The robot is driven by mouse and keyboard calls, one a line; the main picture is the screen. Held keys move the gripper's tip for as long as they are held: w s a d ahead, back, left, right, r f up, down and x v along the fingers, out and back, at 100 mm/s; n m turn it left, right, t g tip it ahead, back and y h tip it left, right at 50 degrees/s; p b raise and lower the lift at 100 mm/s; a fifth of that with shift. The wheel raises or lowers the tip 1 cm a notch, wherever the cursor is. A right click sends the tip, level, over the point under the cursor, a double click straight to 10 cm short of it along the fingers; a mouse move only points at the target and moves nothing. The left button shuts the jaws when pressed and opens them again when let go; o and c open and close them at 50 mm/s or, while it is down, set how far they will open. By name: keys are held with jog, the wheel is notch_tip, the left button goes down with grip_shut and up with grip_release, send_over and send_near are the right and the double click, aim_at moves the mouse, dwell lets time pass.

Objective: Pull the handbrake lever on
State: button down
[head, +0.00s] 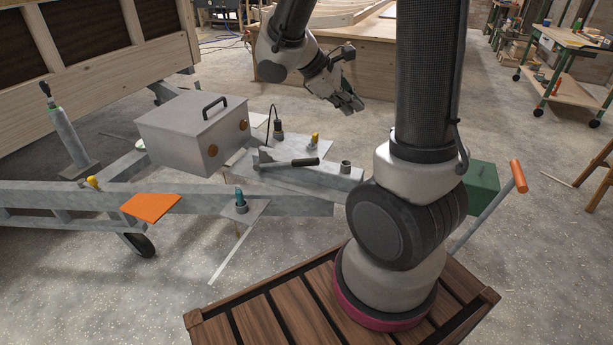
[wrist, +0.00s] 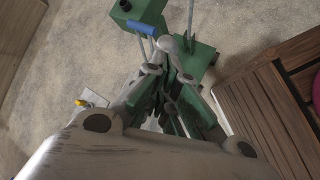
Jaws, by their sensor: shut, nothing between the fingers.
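The trailer's lever with a black grip (head: 304,162) lies nearly level along the grey drawbar in the head view, its grip pointing right. I take it to be the handbrake lever. I cannot pick it out surely in the wrist view. My gripper (head: 350,103) hangs in the air at the upper middle of the head view, beyond the lever and to its right, clear of it. Its fingers are together with nothing between them. They also fill the middle of the wrist view.
A grey box (head: 193,132) with a black handle sits on the trailer frame left of the lever. An orange plate (head: 151,207) lies on the near rail. A green box (head: 483,184) stands near an orange-handled bar (head: 517,176) at right. Open concrete floor surrounds the drawbar.

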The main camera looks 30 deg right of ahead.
jog(key=w+a+f+n+t+h, duration=0.35)
jog(key=w+f+n, duration=0.75)
jog(key=f, duration=0.5)
jog(key=a+f+n+t, duration=0.1)
jog(key=a+f+n, duration=0.2)
jog(key=f, duration=0.4)
jog(key=a+f+n+t+y, duration=0.1)
jog(key=a+f+n+t, duration=0.1)
jog(key=f+n, duration=0.3)
notch_tip(320, 180, down, 4)
jog(key=shift+w+a+r, duration=0.2)
jog(key=shift+a, duration=0.65)
jog(key=shift+t, duration=0.25)
jog(key=shift+w+d+f, duration=0.15)
jog(key=shift+w+d, duration=0.75)
jog(key=shift+d, duration=0.4)
jog(key=shift+w+d+f, duration=0.2)
jog(key=shift+w+d, duration=0.75)
jog(key=shift+d, duration=0.3)
jog(key=shift+w+d+f, duration=0.15)
jog(key=shift+w+d, duration=0.75)
jog(key=shift+d, duration=0.4)
jog(key=shift+r, duration=0.15)
